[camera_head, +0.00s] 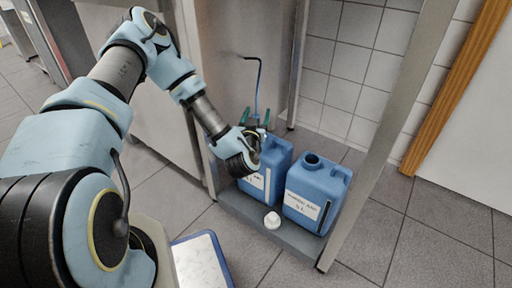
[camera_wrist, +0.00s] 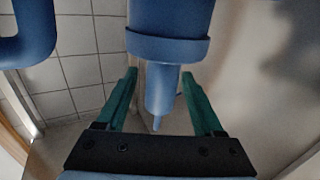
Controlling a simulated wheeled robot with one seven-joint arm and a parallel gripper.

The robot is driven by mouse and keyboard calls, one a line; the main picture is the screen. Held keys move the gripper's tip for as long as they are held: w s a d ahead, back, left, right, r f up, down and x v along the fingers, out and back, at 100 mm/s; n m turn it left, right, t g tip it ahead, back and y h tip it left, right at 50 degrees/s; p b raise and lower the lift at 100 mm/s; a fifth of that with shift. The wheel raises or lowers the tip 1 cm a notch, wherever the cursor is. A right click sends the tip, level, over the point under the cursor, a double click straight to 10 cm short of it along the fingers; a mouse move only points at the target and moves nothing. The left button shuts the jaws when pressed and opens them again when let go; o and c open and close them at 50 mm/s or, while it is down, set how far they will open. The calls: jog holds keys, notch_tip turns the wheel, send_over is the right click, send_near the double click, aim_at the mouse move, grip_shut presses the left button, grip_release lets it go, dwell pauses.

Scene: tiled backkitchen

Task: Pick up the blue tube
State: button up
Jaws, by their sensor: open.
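The thin blue tube (camera_head: 257,98) rises above the left blue canister in the head view and bends left at its dark top. My gripper (camera_head: 255,116) has its green fingers pointing up, around the lower part of the tube. In the wrist view a thick blue cylinder with a collar and tapered end, apparently the tube (camera_wrist: 168,45), comes down from the top. Its narrow end lies between the open fingers of my gripper (camera_wrist: 162,85), with a gap visible on each side. The tube's lower end is hidden in the head view by my gripper.
Two labelled blue canisters, left (camera_head: 277,158) and right (camera_head: 318,192), stand on a low grey shelf (camera_head: 240,212) with a white cap (camera_head: 272,219). A metal leg (camera_head: 385,130) stands at right. A curved blue piece (camera_wrist: 38,35) shows at left in the wrist view.

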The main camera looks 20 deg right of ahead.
jog(key=shift+w+d, duration=0.2)
jog(key=shift+w, duration=0.05)
jog(key=shift+c, duration=0.3)
grip_shut()
dwell(1.0)
